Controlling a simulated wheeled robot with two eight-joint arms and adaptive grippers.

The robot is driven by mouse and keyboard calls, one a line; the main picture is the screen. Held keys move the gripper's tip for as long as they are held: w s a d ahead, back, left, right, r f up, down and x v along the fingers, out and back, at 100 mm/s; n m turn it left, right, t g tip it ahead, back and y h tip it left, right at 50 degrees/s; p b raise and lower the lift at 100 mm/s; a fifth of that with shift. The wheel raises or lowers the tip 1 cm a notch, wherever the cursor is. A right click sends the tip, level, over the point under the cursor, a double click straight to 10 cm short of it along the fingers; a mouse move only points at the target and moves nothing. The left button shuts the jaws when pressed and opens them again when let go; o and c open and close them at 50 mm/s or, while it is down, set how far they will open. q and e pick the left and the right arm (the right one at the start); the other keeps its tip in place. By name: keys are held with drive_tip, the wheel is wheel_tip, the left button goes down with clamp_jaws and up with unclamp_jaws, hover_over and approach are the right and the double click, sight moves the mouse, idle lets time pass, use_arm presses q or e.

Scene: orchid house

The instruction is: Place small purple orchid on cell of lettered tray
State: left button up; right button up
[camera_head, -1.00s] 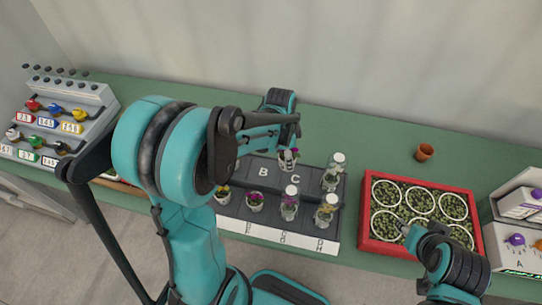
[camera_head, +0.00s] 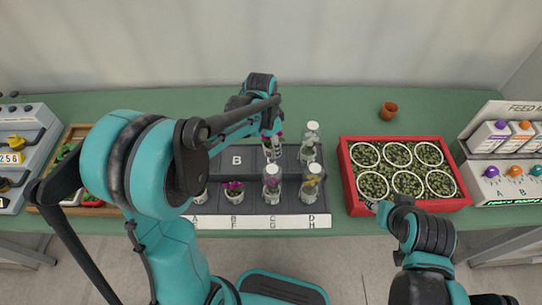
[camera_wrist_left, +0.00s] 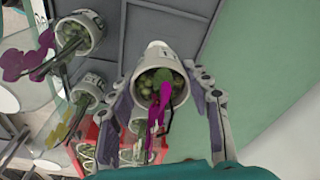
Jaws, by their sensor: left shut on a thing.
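My left gripper (camera_head: 270,134) is shut on the small purple orchid (camera_head: 272,149) in a white pot, over the back row of the dark lettered tray (camera_head: 215,164). In the left wrist view the gripper's fingers (camera_wrist_left: 165,100) sit on both sides of the pot rim, with the magenta orchid (camera_wrist_left: 158,105) inside. The pot is at cell C, whose letter is hidden; I cannot tell whether it touches the cell floor. Cell B (camera_head: 237,160) is empty. My right gripper (camera_head: 378,206) is at the red crate's front left edge; its jaws are unclear.
A glass-covered pot (camera_head: 311,140) stands in the back row, right of the held pot. The front row holds a magenta-flowered pot (camera_head: 235,194) and covered pots (camera_head: 271,185) (camera_head: 313,187). A red crate (camera_head: 345,180) with several round pots stands right; a terracotta pot (camera_head: 388,111) is behind it.

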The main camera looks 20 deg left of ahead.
sight(271, 152)
use_arm(q)
wheel_tip(271, 152, down, 4)
drive_tip(key=shift+f+b, duration=0.1)
drive_tip(key=shift+b, duration=0.6)
drive_tip(key=shift+s, duration=0.1)
drive_tip(key=o, duration=1.3)
drive_tip(key=shift+f, duration=0.1)
drive_tip(key=shift+c, duration=0.2)
